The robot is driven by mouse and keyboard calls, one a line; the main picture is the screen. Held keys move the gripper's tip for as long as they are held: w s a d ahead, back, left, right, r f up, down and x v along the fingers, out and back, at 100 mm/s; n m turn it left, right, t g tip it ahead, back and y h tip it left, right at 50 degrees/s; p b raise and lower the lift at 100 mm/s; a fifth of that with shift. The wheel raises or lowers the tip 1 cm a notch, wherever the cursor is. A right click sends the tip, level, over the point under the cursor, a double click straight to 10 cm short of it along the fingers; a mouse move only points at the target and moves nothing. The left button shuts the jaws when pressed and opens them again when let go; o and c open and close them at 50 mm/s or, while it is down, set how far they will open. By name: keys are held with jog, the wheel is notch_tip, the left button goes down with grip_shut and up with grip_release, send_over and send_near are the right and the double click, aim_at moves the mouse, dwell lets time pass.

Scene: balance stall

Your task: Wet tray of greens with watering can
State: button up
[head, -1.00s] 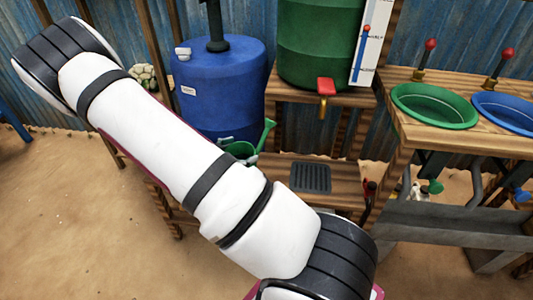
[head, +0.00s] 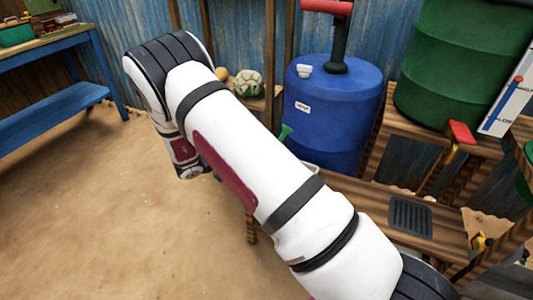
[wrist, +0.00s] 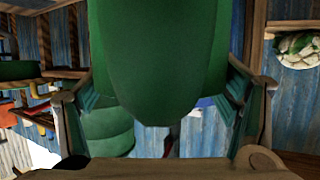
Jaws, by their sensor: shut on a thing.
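My gripper (wrist: 160,108) is shut on the green watering can (wrist: 158,45), whose rounded body fills the middle of the wrist view between the two fingers. In the head view only the can's small green spout (head: 286,132) shows, left of the blue barrel. The rest of the can and my gripper are hidden behind my arm there. A green box (head: 16,34) stands on the blue table (head: 62,48) at the upper left. It is cut by the frame edge, and I cannot tell whether it is the tray of greens.
The blue barrel (head: 335,120) with a red-handled pump stands behind my arm. A green barrel (head: 455,75) with a red-handled tap (head: 460,133) is above a dark grate (head: 410,214). The sandy floor at left is clear.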

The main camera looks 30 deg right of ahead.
jog(key=shift+w+a, duration=0.1)
jog(key=shift+w, duration=0.05)
jog(key=f+y, duration=0.1)
jog(key=f+y+p, duration=0.1)
jog(key=y, duration=0.1)
jog(key=f+g+y, duration=0.1)
jog(key=shift+d+f+p, duration=0.2)
jog(key=shift+d+p, duration=0.1)
jog(key=shift+p, duration=0.05)
jog(key=shift+w+d+f+y+p, duration=0.15)
jog(key=shift+f+y+p, duration=0.25)
jog(key=shift+y, duration=0.6)
jog(key=shift+d+f+g+y+p, duration=0.1)
jog(key=shift+d+g+y+p, duration=0.25)
jog(key=shift+y+p, duration=0.35)
